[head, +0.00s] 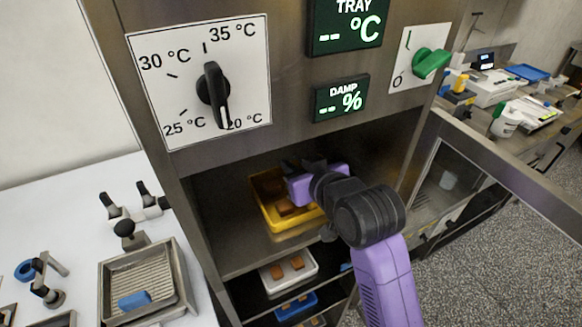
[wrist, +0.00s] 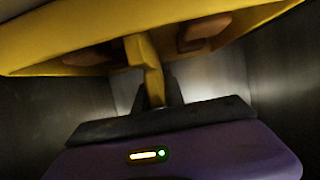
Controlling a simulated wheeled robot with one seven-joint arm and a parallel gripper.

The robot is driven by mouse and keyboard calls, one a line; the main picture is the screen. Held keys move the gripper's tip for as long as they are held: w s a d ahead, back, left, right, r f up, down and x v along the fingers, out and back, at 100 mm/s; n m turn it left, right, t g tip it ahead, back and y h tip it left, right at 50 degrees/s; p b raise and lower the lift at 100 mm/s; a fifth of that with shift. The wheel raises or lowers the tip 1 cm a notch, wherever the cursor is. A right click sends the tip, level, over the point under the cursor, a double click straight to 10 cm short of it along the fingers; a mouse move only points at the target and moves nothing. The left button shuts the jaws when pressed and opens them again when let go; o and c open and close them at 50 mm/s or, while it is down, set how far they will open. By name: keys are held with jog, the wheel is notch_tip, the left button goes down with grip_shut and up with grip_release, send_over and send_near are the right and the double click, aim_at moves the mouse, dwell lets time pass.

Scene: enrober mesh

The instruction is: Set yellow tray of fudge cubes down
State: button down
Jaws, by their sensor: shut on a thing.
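The yellow tray (head: 272,219) of fudge cubes is inside the top compartment of the steel cabinet. Brown fudge cubes (head: 286,208) lie in it. My gripper (head: 298,168) reaches in over the tray's right rear side and partly hides it. In the wrist view my gripper (wrist: 158,104) is shut on a yellow upright part of the tray (wrist: 75,40), whose body spans the top of the picture. Brown cubes (wrist: 205,29) show dimly there. I cannot tell whether the tray's underside touches the shelf.
Below, a white tray (head: 290,272) with brown cubes and a blue tray (head: 296,305) sit on lower shelves. The cabinet's glazed door (head: 450,175) stands open at right. A dial (head: 213,90) and a green switch (head: 431,63) are above. A metal tray (head: 110,268) rests on the left counter.

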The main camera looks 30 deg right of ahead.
jog(key=shift+s+r, duration=0.2)
jog(key=shift+w+f, duration=0.1)
jog(key=shift+f, duration=0.1)
jog(key=c, duration=1.4)
grip_release()
jog(key=shift+r, duration=0.1)
jog(key=shift+r, duration=0.1)
jog(key=p+v, duration=0.1)
jog(key=v, duration=0.8)
jog(key=shift+s+r, duration=0.3)
jog(key=p+v, duration=0.2)
jog(key=p, duration=0.1)
jog(key=shift+s+f, duration=0.1)
jog(key=shift+s, duration=0.05)
